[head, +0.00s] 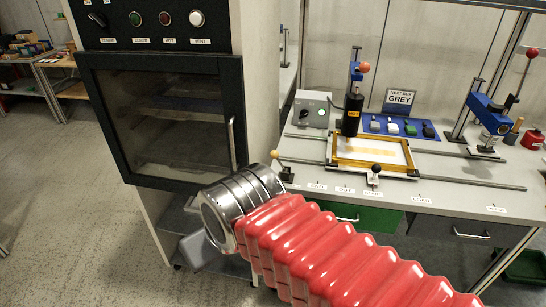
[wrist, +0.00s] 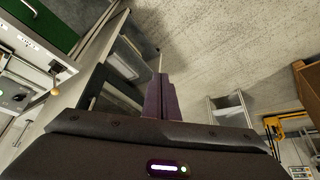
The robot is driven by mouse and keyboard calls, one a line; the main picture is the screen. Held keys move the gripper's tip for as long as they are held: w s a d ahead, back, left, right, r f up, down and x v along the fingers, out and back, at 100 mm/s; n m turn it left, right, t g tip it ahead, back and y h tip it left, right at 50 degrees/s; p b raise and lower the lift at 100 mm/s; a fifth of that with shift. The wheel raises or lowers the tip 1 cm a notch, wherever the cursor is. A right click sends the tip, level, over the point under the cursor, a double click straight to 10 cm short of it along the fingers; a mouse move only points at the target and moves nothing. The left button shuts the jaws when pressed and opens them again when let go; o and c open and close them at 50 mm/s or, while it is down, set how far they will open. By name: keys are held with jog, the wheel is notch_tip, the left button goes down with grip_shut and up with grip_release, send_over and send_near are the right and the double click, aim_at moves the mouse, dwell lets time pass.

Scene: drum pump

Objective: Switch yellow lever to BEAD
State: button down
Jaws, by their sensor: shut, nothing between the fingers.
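A lever with a pale yellow ball knob (head: 275,154) stands at the left front of the bench, just beyond the metal cuff of my arm. What looks like the same knob shows at the left of the wrist view (wrist: 55,91). The small labels along the bench's front edge are too small to read surely, so I cannot tell which is BEAD. My gripper (wrist: 160,78) is shut and empty in the wrist view, pointing over floor, apart from the lever. In the head view the gripper is hidden behind my arm.
A dark-doored oven cabinet (head: 165,120) stands left of the bench (head: 450,170). A yellow frame (head: 372,154), a black-knobbed lever (head: 375,170) and a blue press (head: 490,112) are on the bench. A green drawer (head: 365,217) is below. Open floor lies left.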

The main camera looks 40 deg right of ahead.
jog(key=shift+w, duration=0.1)
dwell(0.3)
jog(key=w+d+f+n+t+h, duration=0.2)
jog(key=w+d+f+n, duration=0.15)
jog(key=w+d, duration=0.5)
jog(key=w+d+f+n+t+h, duration=0.1)
jog(key=w+d+f+n+t, duration=0.2)
jog(key=w+d, duration=0.6)
jog(key=w+d+f+n+t+h, duration=0.1)
jog(key=d+f+n+t, duration=0.1)
jog(key=d, duration=0.5)
jog(key=w+d+f+n+t+h, duration=0.1)
jog(key=d+f+n+t+h, duration=0.1)
jog(key=d+n, duration=0.5)
jog(key=shift+d+f+t, duration=0.25)
jog(key=shift+f+t, duration=0.25)
jog(key=shift+f, duration=0.4)
